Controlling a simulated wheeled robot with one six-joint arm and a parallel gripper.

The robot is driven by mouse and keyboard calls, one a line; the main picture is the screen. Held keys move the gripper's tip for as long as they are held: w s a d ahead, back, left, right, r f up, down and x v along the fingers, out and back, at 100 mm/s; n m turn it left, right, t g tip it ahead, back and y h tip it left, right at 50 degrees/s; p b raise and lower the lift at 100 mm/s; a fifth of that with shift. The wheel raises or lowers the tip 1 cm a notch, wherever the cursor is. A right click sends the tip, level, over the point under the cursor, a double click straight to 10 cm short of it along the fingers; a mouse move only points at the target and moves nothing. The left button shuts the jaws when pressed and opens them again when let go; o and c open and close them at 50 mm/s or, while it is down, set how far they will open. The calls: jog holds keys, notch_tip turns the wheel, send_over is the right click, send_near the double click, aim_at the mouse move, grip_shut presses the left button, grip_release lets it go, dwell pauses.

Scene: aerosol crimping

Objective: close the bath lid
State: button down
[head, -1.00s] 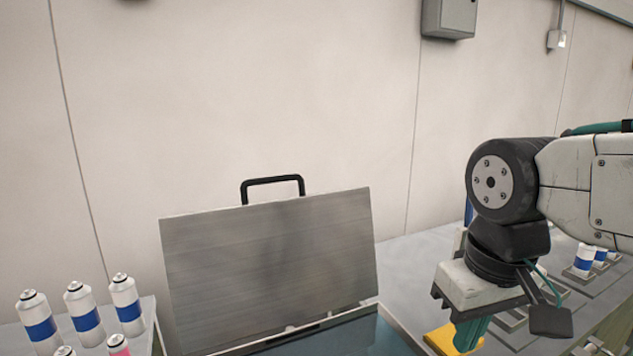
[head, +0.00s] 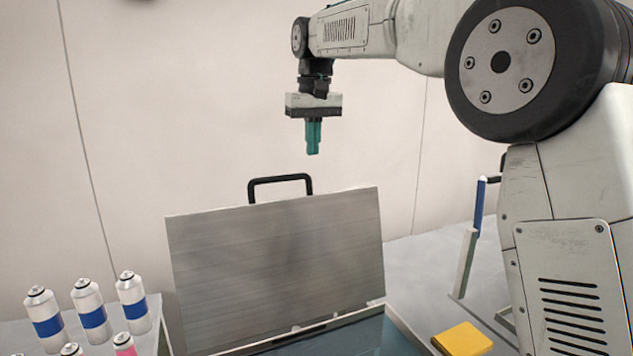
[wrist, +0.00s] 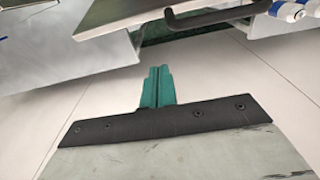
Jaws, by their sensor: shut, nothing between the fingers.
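The bath lid (head: 280,255) is a flat grey metal panel standing open, tilted up at the back of the bath (head: 365,338). A black handle (head: 280,179) rises from its top edge. The bath shows dark bluish liquid or surface in front of the lid's foot. My gripper (head: 313,152) has green fingers, shut and empty. In the head view it hangs pointing down, just above and slightly right of the handle, apart from it. In the wrist view the closed fingers (wrist: 156,74) show below the lid's edge (wrist: 120,22) and the handle (wrist: 215,14).
Several white cans with blue bands (head: 90,310) stand on a side table at the left, one with a pink band (head: 124,345). A yellow block (head: 462,339) lies right of the bath. A blue and white upright post (head: 475,225) stands behind it. A plain wall backs everything.

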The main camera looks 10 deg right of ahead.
aim_at(311, 184)
notch_tip(311, 184, down, 10)
jog(key=w, duration=0.1)
jog(key=s, duration=0.2)
jog(key=s+r, duration=0.1)
jog(key=shift+s+d+r, duration=0.1)
jog(key=shift+s+d, duration=0.1)
jog(key=shift+s, duration=0.2)
